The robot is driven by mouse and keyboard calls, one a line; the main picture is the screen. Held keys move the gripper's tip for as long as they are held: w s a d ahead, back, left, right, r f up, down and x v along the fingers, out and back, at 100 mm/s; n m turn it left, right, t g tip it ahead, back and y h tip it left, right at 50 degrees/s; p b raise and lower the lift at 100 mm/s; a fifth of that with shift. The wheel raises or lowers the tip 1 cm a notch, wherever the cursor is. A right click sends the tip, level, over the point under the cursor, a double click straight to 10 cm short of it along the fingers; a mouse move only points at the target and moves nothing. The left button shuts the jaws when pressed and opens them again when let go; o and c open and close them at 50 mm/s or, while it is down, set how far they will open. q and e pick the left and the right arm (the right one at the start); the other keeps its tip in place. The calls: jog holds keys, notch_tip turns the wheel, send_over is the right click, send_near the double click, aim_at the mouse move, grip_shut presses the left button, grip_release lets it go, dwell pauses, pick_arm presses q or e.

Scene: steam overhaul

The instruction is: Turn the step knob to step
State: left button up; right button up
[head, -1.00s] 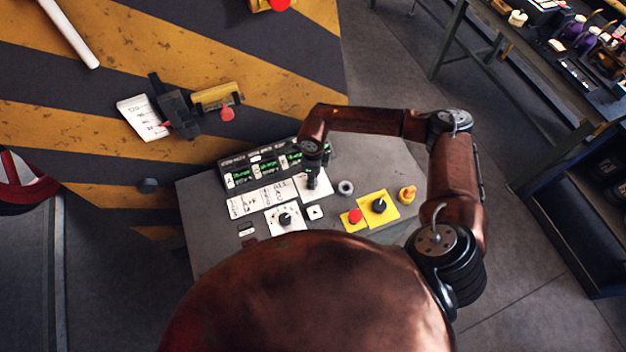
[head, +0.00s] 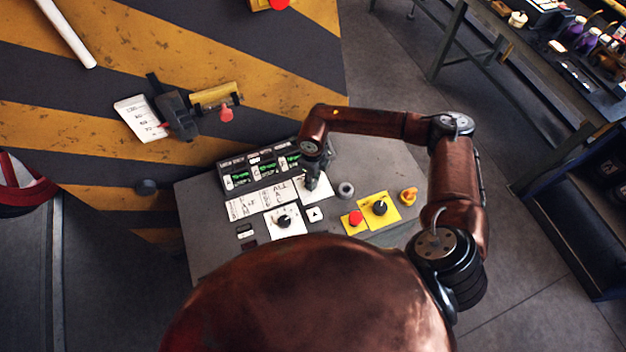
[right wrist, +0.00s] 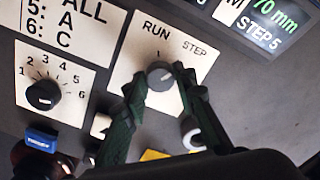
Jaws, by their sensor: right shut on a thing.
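The step knob (right wrist: 160,75) is a small grey round knob on a white plate (right wrist: 185,60) marked RUN and STEP in the right wrist view. My right gripper (right wrist: 161,78) has its two dark green fingers on either side of the knob and is shut on it. I cannot clearly tell which mark the knob points to. In the head view my right gripper (head: 313,182) reaches down to the panel (head: 215,240) and hides the knob. My left gripper is not in view.
A numbered black dial (right wrist: 43,95) sits left of the knob. A grey ring (head: 345,189), a red button (head: 355,217), a black knob on a yellow plate (head: 379,208) and an orange knob (head: 409,196) stand to the right. Green displays (head: 264,170) lie behind.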

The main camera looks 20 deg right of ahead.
jog(key=o, duration=1.2)
jog(key=shift+c, duration=0.2)
notch_tip(320, 180, up, 12)
